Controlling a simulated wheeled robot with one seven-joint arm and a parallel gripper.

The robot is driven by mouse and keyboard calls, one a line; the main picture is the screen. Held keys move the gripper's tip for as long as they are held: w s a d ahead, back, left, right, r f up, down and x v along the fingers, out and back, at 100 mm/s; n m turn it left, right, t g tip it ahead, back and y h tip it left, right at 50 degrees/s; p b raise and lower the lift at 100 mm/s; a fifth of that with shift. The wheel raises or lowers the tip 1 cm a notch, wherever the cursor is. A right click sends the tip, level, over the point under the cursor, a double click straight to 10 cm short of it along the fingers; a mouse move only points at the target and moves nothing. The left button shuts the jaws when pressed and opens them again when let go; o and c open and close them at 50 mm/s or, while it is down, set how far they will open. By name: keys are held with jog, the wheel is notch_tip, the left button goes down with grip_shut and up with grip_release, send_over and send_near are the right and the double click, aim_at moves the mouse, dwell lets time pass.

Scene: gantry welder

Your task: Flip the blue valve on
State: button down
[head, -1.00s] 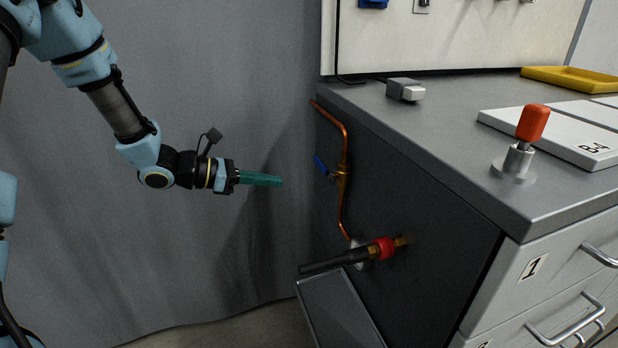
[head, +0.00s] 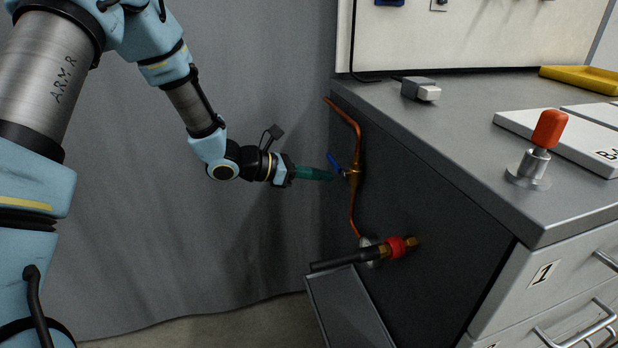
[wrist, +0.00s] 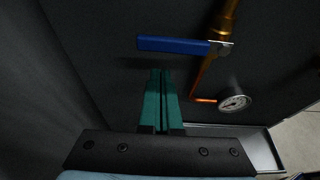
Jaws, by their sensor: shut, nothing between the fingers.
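The blue valve handle (head: 335,163) sits on a brass valve body (head: 353,173) in a copper pipe on the dark side of the bench. In the wrist view the blue handle (wrist: 172,45) lies nearly level across the picture, pointing left from its pivot on the pipe. My gripper (head: 331,175) is shut and empty, with green fingers. Its tips are close by the handle in the head view. In the wrist view my gripper (wrist: 161,72) points at the handle from below, with a small gap in the picture. I cannot tell whether they touch.
A round gauge (wrist: 234,101) is on the pipe below the valve. A red-collared fitting with a black hose (head: 335,263) juts out lower down, above a grey tray (head: 345,305). An orange-topped lever (head: 549,130) stands on the bench top. A grey curtain hangs behind my arm.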

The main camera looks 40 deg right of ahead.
notch_tip(320, 180, up, 2)
jog(key=shift+r, duration=0.1)
